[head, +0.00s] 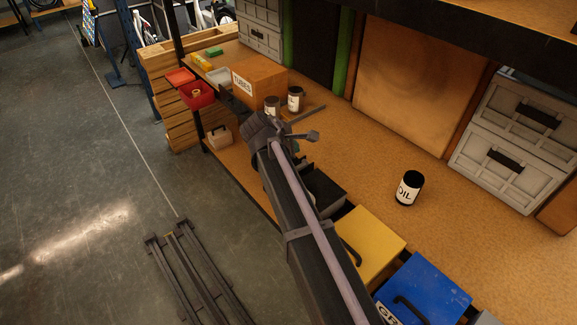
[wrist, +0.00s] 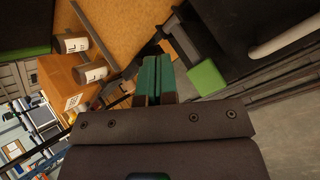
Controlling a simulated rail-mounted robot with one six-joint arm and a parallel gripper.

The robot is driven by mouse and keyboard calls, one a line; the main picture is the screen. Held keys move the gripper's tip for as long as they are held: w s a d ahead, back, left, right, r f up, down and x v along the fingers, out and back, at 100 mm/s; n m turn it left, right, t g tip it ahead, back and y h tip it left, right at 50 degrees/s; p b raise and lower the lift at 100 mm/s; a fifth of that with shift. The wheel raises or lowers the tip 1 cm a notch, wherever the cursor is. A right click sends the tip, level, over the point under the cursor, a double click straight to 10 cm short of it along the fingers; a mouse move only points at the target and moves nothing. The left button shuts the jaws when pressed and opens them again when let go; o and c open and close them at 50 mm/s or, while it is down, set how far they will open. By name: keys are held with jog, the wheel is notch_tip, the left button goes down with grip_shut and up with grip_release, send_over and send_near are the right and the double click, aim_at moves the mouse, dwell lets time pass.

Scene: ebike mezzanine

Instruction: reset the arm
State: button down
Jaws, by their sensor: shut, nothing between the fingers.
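My arm reaches over the front edge of the workbench (head: 345,150) in the head view. My gripper (wrist: 155,68) shows in the wrist view with its two green fingers together and nothing between them. In the head view the wrist and arm hide most of the gripper. The fingers point toward the bench front, beside an open dark drawer (wrist: 192,42) with a green front (wrist: 207,78).
A TUBES box (head: 258,80), two cans (head: 295,100) (head: 270,106) and red bins (head: 196,94) stand at the bench's far end. An oil can (head: 409,188) stands nearer. Yellow (head: 370,243) and blue (head: 430,288) drawers jut from the front. Open floor (head: 80,190) lies left.

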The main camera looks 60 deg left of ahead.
jog(key=shift+f, duration=0.1)
dwell(0.5)
jog(key=d+m, duration=0.2)
jog(key=s+d+f+m+g, duration=0.1)
jog(key=d+m, duration=0.1)
jog(key=d, duration=0.1)
jog(key=d+m+h, duration=0.1)
jog(key=d+m, duration=0.1)
jog(key=shift+s+d+f+g, duration=0.2)
jog(key=shift+s+f+g, duration=0.2)
jog(key=w+d+m+g+h+p, duration=0.1)
jog(key=w+d+m, duration=0.3)
jog(key=d, duration=0.6)
jog(key=w+d+m+g, duration=0.2)
jog(key=w+d+m, duration=0.2)
jog(key=d, duration=0.5)
jog(key=w+d+m+g+h+p, duration=0.1)
jog(key=w+d+m, duration=0.3)
jog(key=d, duration=0.6)
jog(key=d+r+m+g+y+p, duration=0.1)
jog(key=d+m, duration=1)
jog(key=d, duration=2.5)
jog(key=shift+w+r+g+p, duration=0.3)
jog(key=shift+w+g+p, duration=0.2)
jog(key=shift+g, duration=0.1)
